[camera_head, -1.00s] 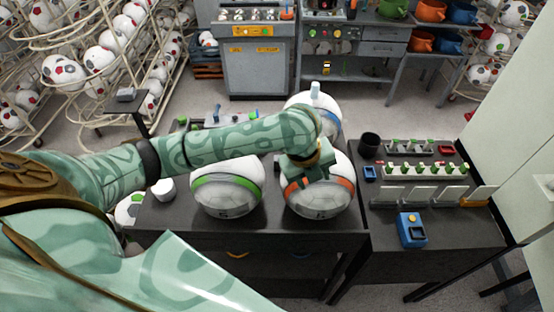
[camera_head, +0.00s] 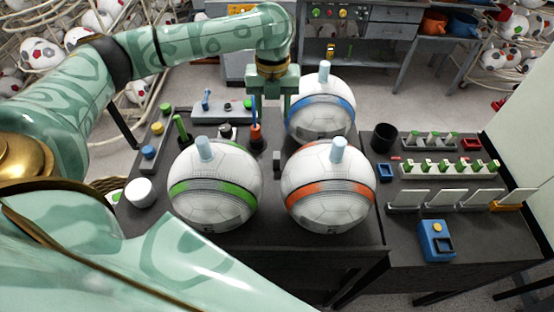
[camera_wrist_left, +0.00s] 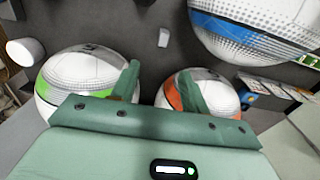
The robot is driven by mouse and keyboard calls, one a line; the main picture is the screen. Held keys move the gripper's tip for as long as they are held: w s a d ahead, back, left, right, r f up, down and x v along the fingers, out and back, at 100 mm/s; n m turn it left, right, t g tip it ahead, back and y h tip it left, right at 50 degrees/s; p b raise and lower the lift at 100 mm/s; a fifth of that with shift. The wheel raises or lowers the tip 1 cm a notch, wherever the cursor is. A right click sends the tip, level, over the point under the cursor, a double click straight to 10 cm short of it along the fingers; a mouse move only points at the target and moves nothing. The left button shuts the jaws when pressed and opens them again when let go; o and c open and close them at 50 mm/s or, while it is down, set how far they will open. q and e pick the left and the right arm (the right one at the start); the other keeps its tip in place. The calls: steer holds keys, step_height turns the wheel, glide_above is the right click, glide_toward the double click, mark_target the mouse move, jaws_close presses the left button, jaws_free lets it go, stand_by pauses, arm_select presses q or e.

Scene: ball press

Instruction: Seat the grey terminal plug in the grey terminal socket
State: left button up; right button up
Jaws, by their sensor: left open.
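A small grey block (camera_head: 277,161) stands on the dark table between the green-banded and orange-banded balls. It also shows in the left wrist view (camera_wrist_left: 163,37), just beyond my fingertips. I cannot tell whether it is the grey terminal plug or the socket, and I make out no other clear grey terminal part. My left gripper (camera_head: 270,113) points down above the back of the table, near the blue-banded ball. Its two fingers are apart in the left wrist view (camera_wrist_left: 160,70), with nothing between them. My right gripper is not in view.
Green-banded (camera_head: 215,188), orange-banded (camera_head: 328,190) and blue-banded (camera_head: 320,112) balls, each with a pale cylinder on top, crowd the table. The right table holds a blue box (camera_head: 436,240) and racks.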

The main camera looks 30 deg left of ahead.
arm_select(q)
steer(key=b, duration=0.2)
glide_above(277, 154)
steer(key=f, duration=0.9)
steer(key=shift+s+a+f, duration=0.15)
steer(key=shift+s+a, duration=0.15)
steer(key=shift+f, duration=0.6)
steer(key=f, duration=0.4)
steer(key=shift+w+d, duration=0.15)
steer(key=shift+d, duration=0.15)
steer(key=shift+f, duration=0.45)
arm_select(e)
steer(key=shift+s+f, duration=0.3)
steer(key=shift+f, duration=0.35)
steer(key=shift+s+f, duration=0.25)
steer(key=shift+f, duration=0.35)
arm_select(q)
jaws_close()
